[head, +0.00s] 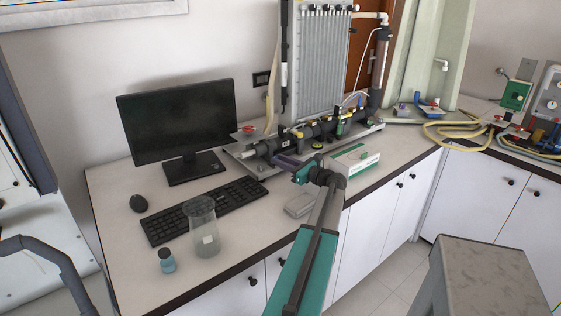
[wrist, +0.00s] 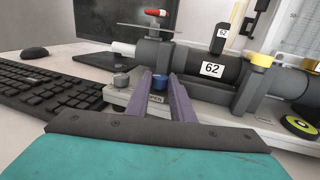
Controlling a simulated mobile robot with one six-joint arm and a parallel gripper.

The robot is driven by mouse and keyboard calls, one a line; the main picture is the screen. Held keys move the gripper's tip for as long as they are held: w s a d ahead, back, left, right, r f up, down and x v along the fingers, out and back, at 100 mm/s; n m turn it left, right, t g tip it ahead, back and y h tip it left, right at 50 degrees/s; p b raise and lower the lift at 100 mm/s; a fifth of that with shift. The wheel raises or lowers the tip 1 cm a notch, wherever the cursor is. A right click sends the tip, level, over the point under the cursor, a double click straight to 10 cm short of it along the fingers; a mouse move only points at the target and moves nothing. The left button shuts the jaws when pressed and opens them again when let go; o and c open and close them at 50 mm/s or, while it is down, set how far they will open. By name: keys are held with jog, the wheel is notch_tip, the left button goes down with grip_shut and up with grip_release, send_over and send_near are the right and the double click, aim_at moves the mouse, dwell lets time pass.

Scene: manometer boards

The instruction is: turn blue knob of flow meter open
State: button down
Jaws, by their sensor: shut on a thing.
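The blue knob (wrist: 160,82) is between the two purple fingers of my gripper (wrist: 160,79) in the wrist view, and the fingers are shut on it. A plate with a label reading "OPEN" (wrist: 156,98) shows between the fingers, just below the knob. The flow meter (head: 318,70) is the tall tube board behind a dark pipe in the head view. The knob itself is too small or hidden to make out in the head view.
The keyboard (head: 205,210), beaker (head: 203,230), grey box (head: 300,205) and green-white box (head: 356,160) are on the bench nearby.

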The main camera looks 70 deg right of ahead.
jog(key=shift+s+d+n+t+y+p, duration=0.15)
jog(key=shift+d+n+t+y, duration=0.1)
jog(key=shift+n+y, duration=0.45)
jog(key=shift+d+n+t+y+p, duration=0.15)
jog(key=shift+d+n+y, duration=0.2)
jog(key=shift+y, duration=0.55)
jog(key=shift+n+y, duration=0.25)
jog(key=shift+y, duration=0.15)
jog(key=shift+a+n+y, duration=0.15)
jog(key=shift+n+y, duration=0.25)
jog(key=shift+y, duration=0.2)
jog(key=c, duration=1.5)
grip_release()
jog(key=shift+c, duration=0.2)
jog(key=shift+w+a+m+g+h+b, duration=0.1)
jog(key=shift+a+m+g+h+b, duration=0.1)
jog(key=shift+m+h, duration=0.65)
jog(key=shift+w+a+m+g+h+b, duration=0.1)
jog(key=shift+a+m+g+h, duration=0.3)
jog(key=shift+h, duration=0.8)
jog(key=shift+a+m+h+b, duration=0.1)
jog(key=shift+m+h+b, duration=0.05)
jog(key=shift+m+h, duration=0.75)
jog(key=shift+h, duration=0.45)
